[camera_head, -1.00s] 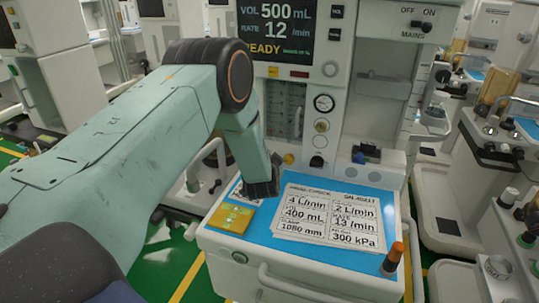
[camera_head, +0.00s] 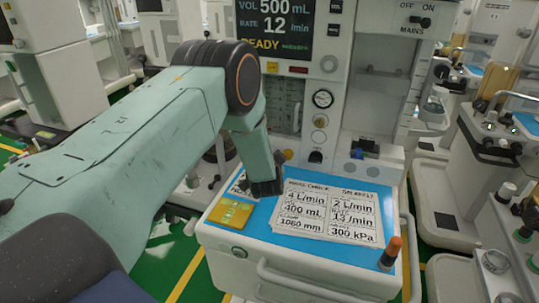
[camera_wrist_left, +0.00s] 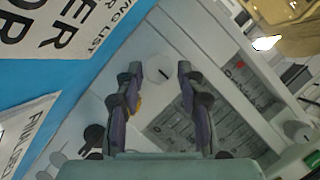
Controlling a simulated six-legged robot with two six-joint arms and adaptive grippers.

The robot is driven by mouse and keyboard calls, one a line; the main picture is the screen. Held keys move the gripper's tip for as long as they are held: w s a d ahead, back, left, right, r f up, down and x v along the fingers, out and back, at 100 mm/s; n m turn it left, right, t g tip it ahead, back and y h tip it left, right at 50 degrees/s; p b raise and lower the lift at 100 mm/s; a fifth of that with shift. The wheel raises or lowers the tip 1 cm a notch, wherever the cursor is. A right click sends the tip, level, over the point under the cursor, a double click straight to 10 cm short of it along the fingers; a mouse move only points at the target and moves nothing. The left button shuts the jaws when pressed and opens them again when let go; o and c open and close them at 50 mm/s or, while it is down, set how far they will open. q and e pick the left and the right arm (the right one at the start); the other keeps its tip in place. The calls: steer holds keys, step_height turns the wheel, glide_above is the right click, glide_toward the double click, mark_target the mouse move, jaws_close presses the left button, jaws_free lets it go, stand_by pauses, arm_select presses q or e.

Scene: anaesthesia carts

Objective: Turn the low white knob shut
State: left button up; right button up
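In the left wrist view, a round white knob (camera_wrist_left: 158,72) with a short dark mark on its face shows on the pale panel. My left gripper (camera_wrist_left: 160,67) is open, one finger on each side of the knob in that view. I cannot tell whether the fingers touch it. In the head view, my left gripper (camera_head: 265,187) hangs low over the blue cart top, close to the machine's front panel, and that knob is not clearly seen behind the arm. My right gripper is not in view.
Printed sheets (camera_head: 328,212) and a yellow pad (camera_head: 231,214) lie on the blue top (camera_head: 262,217). An orange-capped item (camera_head: 391,254) stands at its right corner. A gauge (camera_head: 323,98), a pale knob (camera_head: 320,121) and a black knob (camera_head: 316,157) are on the panel.

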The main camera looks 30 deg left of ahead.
arm_select(q)
steer(key=shift+o, duration=1.1)
steer(key=shift+f, duration=0.1)
steer(key=v, duration=1.2)
steer(key=shift+s+f, duration=0.1)
steer(key=shift+s, duration=0.05)
